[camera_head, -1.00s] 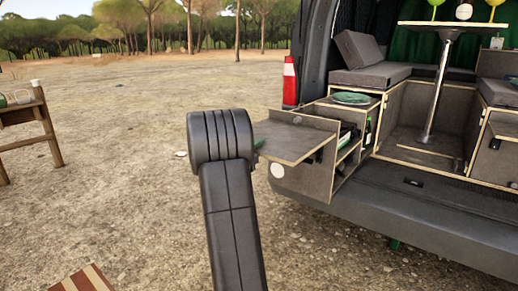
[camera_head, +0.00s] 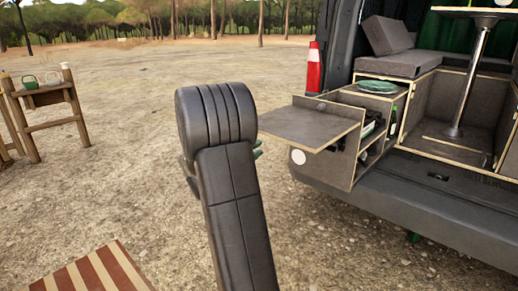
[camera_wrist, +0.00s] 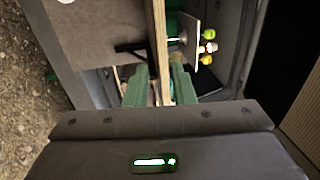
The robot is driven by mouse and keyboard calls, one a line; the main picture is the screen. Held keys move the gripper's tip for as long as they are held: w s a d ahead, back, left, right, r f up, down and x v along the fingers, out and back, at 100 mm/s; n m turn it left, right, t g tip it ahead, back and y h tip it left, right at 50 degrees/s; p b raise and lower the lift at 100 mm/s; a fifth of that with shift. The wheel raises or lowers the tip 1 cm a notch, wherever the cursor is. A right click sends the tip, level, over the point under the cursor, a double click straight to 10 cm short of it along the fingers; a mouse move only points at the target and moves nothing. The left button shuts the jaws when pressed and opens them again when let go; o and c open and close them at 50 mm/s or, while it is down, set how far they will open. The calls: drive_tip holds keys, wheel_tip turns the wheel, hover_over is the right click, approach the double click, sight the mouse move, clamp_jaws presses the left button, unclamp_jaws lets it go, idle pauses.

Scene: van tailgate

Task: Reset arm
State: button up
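No held object shows.
The kitchen unit with a green plate (camera_head: 378,87) stands at the van's tailgate (camera_head: 440,205). A wooden stand (camera_head: 50,97) with mugs is at left, a striped mat (camera_head: 95,275) at bottom left. Open gravel lies between. The wrist view shows cups (camera_wrist: 208,48) on a small tabletop.

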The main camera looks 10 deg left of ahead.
sight(282, 132)
drive_tip(key=x, duration=1.3)
drive_tip(key=shift+w+d+f, duration=0.1)
drive_tip(key=shift+w+d, duration=0.15)
drive_tip(key=shift+f, duration=0.1)
drive_tip(key=shift+f, duration=0.15)
